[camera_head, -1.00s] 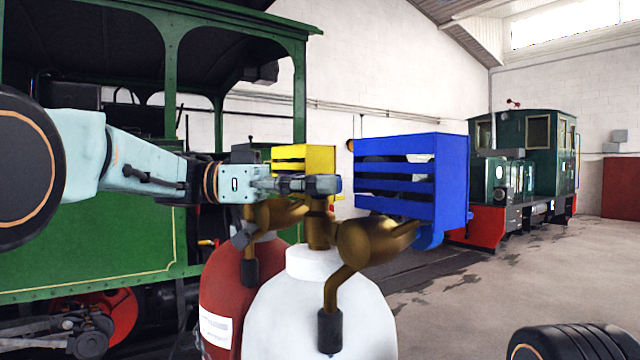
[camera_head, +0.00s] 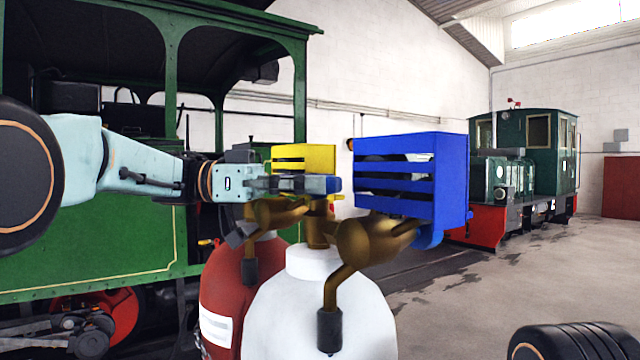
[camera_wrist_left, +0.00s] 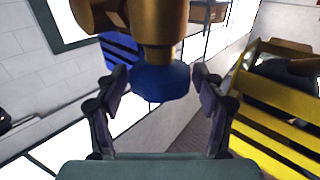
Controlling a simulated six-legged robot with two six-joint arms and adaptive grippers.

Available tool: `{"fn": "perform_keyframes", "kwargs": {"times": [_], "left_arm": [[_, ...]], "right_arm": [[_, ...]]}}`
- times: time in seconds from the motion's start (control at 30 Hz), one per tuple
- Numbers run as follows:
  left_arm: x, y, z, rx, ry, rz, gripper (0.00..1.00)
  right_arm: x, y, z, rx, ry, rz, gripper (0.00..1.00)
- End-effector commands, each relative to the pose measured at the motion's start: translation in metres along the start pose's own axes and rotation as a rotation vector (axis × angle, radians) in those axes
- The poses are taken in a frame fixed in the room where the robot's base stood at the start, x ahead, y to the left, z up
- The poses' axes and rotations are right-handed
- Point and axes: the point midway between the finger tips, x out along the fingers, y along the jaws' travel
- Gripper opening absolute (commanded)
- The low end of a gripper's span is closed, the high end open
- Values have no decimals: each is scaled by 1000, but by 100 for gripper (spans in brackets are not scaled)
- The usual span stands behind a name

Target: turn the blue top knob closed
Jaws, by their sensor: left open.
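The white gas cylinder (camera_head: 320,307) stands in the middle of the head view, with a brass valve (camera_head: 377,240) on top. The blue top knob (camera_wrist_left: 160,82) shows in the left wrist view, at the end of the brass valve body (camera_wrist_left: 152,25). My left gripper (camera_head: 325,184) reaches in from the left above the white cylinder. In the left wrist view its fingers (camera_wrist_left: 160,77) are open, one on each side of the blue knob, with narrow gaps visible. In the head view the fingers mostly hide the knob. My right gripper is not in view.
A blue slatted guard (camera_head: 440,180) stands close to the right of my left gripper. A yellow slatted guard (camera_head: 318,155) is just behind it. A red cylinder (camera_head: 222,290) stands beside the white one.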

Motion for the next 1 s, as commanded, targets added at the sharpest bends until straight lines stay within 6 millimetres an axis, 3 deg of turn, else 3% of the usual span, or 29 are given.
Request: {"fn": "perform_keyframes", "kwargs": {"times": [0.3, 0.5, 0.7, 1.0], "left_arm": [[-66, 0, 1, -1, 3, -4, 69], [-97, -1, 1, -1, 1, -3, 69], [-109, 0, 1, -2, 0, -1, 69], [-110, 0, 1, -1, 0, -1, 69]], "right_arm": [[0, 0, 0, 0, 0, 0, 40], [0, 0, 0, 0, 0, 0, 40], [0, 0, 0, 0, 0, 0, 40], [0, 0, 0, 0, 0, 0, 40]]}}
